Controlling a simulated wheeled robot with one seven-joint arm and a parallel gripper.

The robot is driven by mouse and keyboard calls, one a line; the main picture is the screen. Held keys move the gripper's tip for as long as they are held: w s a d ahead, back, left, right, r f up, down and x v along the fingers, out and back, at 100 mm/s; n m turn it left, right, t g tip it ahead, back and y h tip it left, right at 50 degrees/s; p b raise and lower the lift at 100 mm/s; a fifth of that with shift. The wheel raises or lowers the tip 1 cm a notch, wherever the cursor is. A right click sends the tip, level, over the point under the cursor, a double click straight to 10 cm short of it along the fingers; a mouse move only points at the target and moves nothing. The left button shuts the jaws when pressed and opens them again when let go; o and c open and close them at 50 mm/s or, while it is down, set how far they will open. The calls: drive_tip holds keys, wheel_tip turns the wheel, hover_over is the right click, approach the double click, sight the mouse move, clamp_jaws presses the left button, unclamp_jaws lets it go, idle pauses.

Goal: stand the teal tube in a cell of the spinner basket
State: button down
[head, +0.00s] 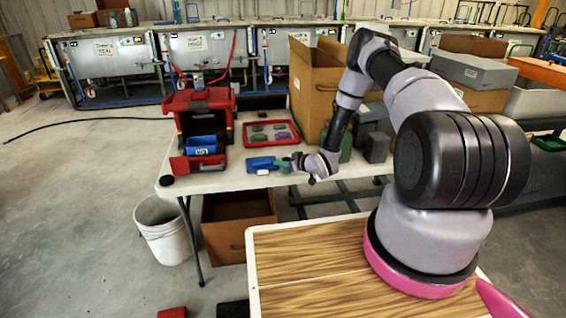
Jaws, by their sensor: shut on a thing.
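My gripper (297,163) is low over the front part of the white table, at the end of my arm reaching in from the right. It is shut on the teal tube (283,164), a small teal piece showing at its left. The tube's tilt and its far end are too small to tell. A low blue object (260,163) lies just left of the tube; whether they touch is unclear. I cannot make out for sure which object is the spinner basket, or any of its cells.
A red tray (271,143) with green and purple pieces lies behind the gripper. A red toolbox (199,100) with blue bins (202,145) stands at left. A large cardboard box (313,85) and grey blocks (377,147) stand close behind and right. The table's front left is clear.

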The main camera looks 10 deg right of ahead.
drive_tip(key=shift+f, duration=0.1)
drive_tip(key=shift+c, duration=2.2)
unclamp_jaws()
